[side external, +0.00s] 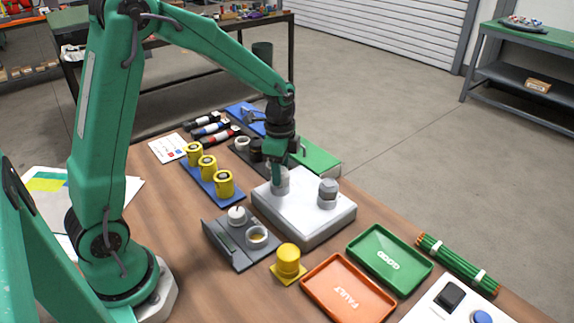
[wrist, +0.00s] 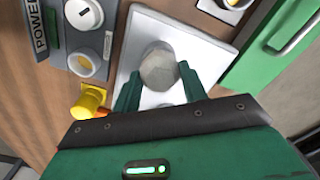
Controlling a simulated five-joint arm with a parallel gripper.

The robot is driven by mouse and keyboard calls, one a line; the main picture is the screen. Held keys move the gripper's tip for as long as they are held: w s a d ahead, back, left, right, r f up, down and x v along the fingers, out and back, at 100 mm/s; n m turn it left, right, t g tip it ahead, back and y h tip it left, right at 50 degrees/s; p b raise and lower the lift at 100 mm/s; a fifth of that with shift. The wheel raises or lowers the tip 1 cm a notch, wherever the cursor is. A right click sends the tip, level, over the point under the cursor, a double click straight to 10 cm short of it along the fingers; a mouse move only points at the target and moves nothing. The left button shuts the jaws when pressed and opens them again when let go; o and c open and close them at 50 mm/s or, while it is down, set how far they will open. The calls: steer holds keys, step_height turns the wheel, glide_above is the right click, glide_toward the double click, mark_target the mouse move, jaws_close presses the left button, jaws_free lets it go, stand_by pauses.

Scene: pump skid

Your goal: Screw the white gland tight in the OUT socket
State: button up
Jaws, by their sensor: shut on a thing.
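A pale grey-white block (side external: 310,222) stands on the table with two raised round fittings on top. My gripper (side external: 280,178) points down over its left fitting in the side view. It is shut on a pale, faceted gland (wrist: 159,66), which shows between the dark green fingers (wrist: 158,88) in the wrist view. The gland's lower end and the socket are hidden, so I cannot tell how deep it sits. The other fitting (side external: 328,192) stands upright to the right, apart from my gripper. No OUT label is readable.
A grey unit (side external: 230,246) with a knob and a white cup, and a yellow knob (side external: 288,262), stand close in front. Green (side external: 390,258) and orange (side external: 347,289) trays lie to the right. Yellow cylinders on a blue rack (side external: 208,180) stand left. A green case (side external: 316,160) lies behind.

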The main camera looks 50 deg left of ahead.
steer(key=o, duration=1)
steer(key=shift+o, duration=0.2)
steer(key=shift+r, duration=3.9)
steer(key=shift+s+r, duration=0.1)
